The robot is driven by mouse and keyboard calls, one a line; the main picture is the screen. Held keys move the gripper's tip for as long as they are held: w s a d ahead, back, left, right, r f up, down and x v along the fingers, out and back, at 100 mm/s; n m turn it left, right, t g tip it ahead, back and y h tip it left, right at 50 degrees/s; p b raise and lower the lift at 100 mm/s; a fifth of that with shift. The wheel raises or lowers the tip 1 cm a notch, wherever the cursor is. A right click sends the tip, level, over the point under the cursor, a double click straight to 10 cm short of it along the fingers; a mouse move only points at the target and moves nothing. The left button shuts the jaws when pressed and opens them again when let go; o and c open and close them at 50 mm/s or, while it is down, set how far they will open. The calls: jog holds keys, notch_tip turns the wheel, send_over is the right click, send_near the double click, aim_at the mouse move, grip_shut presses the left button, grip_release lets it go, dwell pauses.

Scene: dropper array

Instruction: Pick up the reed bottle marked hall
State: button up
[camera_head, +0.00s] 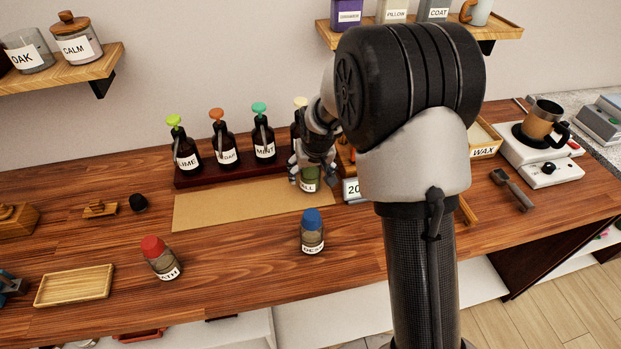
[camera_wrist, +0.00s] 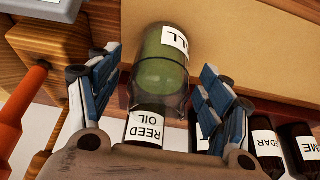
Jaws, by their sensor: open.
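The green reed bottle (camera_head: 309,179) stands at the right end of the tan mat, in front of the dropper rack. Its label is partly hidden; I read only "LL" at its end. In the wrist view the glass bottle (camera_wrist: 163,76) sits between the two blue-padded fingers. My gripper (camera_wrist: 161,62) is open, with a finger on each side of the bottle. A gap shows beside the right finger; contact at the left finger is unclear. In the head view my gripper (camera_head: 308,170) comes down over the bottle from behind and partly covers it.
A dropper bottle marked REED OIL (camera_wrist: 146,125) stands just beyond the reed bottle. Dropper bottles LIME (camera_head: 185,155), CEDAR (camera_head: 224,150) and MINT (camera_head: 264,147) share its dark rack. A blue-capped bottle (camera_head: 312,235) and a red-capped bottle (camera_head: 160,258) stand nearer the front. The tan mat (camera_head: 225,208) is mostly clear.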

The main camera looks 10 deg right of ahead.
jog(key=shift+w+f, duration=0.25)
jog(key=shift+f, duration=0.3)
jog(key=shift+r, duration=0.1)
jog(key=shift+c, duration=0.3)
jog(key=c, duration=1.2)
jog(key=shift+c, duration=0.9)
jog(key=shift+r, duration=0.1)
